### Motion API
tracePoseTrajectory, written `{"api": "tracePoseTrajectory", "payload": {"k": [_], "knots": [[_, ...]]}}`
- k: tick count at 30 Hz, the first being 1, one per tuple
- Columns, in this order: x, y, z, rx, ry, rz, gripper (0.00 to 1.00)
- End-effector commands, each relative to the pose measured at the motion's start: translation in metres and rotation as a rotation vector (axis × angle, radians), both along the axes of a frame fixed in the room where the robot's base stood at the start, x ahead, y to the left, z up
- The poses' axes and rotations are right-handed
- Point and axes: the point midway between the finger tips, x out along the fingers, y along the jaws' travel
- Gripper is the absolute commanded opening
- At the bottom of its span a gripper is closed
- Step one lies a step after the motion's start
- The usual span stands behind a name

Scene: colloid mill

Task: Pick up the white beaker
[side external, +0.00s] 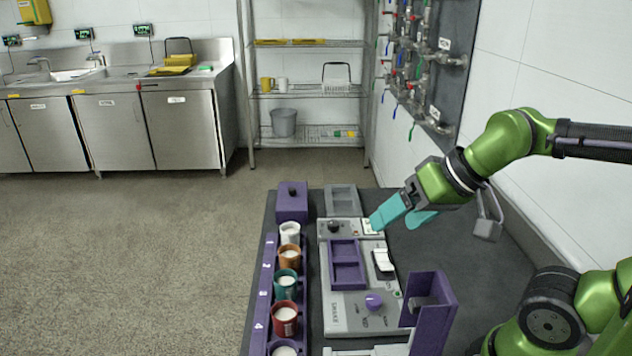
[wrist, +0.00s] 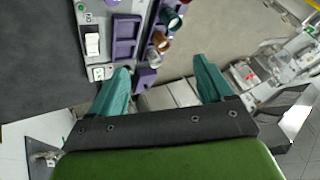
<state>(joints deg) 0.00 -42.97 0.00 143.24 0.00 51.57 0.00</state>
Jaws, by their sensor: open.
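The white beaker (side external: 290,233) stands upright at the far end of a purple rack (side external: 262,300) in the side view. A small pale shape among the cups in the wrist view (wrist: 153,60) seems to be the same beaker. My gripper (side external: 394,224) is open and empty, with teal fingers spread, above the far right part of the grey machine. It is to the right of the beaker and well apart from it. In the wrist view the open fingers (wrist: 162,66) frame the far end of the rack.
Orange (side external: 290,257), teal (side external: 286,285) and red (side external: 285,321) cups stand in the same rack. The grey machine (side external: 337,312) with a purple knob and tray lies right of the rack. A purple box (side external: 292,203) stands behind the beaker, and a purple bracket (side external: 433,315) stands front right.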

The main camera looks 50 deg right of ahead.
Motion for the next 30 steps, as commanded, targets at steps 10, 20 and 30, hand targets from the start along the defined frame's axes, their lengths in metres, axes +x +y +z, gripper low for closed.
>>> {"api": "tracePoseTrajectory", "payload": {"k": [10, 20, 30], "knots": [[0.033, 0.002, -0.015, -0.003, 0.135, 0.018, 0.8], [0.151, -0.007, -0.024, -0.031, 0.356, -0.066, 0.8], [0.27, -0.02, -0.071, -0.117, 0.527, -0.289, 0.8]]}}
